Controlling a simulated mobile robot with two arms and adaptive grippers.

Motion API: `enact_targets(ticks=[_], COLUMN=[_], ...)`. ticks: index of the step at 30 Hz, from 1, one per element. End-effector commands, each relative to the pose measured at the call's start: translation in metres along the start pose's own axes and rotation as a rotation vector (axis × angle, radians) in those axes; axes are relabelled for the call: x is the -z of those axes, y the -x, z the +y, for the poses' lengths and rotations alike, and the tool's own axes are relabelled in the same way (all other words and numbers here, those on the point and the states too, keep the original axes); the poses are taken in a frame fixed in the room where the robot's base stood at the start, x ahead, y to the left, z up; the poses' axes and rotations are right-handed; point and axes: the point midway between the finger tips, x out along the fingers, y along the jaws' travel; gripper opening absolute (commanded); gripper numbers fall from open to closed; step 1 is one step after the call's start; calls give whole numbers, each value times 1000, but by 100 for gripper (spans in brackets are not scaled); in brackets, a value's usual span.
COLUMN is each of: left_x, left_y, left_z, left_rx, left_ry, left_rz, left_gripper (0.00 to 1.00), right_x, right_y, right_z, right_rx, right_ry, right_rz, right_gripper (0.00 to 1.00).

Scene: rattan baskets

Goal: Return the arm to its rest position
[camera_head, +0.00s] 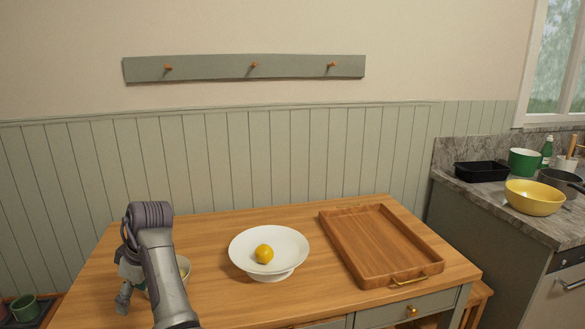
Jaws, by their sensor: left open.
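My left arm reaches up over the left part of the wooden table (215,225). Its gripper (123,299) hangs down at the table's left side, open, with nothing seen in it. The fingers are small and partly hidden by my arm. My right gripper is out of view. A white footed bowl (292,243) stands on the middle of the table, right of my arm, with a yellow lemon (264,254) in it. A smaller pale bowl (185,266) stands behind my forearm and is mostly hidden.
A wooden tray (375,243) with brass handles lies empty at the table's right. A counter at the right holds a yellow bowl (534,197), a black dish (481,171) and a green pot (524,161). A peg rail (215,68) hangs on the wall. A green cup (25,308) is at lower left.

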Motion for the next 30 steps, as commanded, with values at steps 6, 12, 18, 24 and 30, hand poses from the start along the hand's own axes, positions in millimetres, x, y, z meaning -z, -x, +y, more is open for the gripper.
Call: enact_targets(ticks=[6,12,18,24,30], left_x=[0,-4,-24,-82,-141], left_y=[-38,-80,-128,-151,-148], left_z=[-21,-52,-104,-168,-221], left_rx=[-8,-32,-92,-207,-324], left_ry=[-58,-171,-427,-834,-1144], left_rz=[26,69,139,168,124], left_gripper=[64,64,64,64,64], right_x=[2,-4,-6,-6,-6], right_y=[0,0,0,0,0], right_z=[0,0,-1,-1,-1], right_rx=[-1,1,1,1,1], right_ry=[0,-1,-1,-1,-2], right_rz=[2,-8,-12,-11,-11], right_gripper=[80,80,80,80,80])
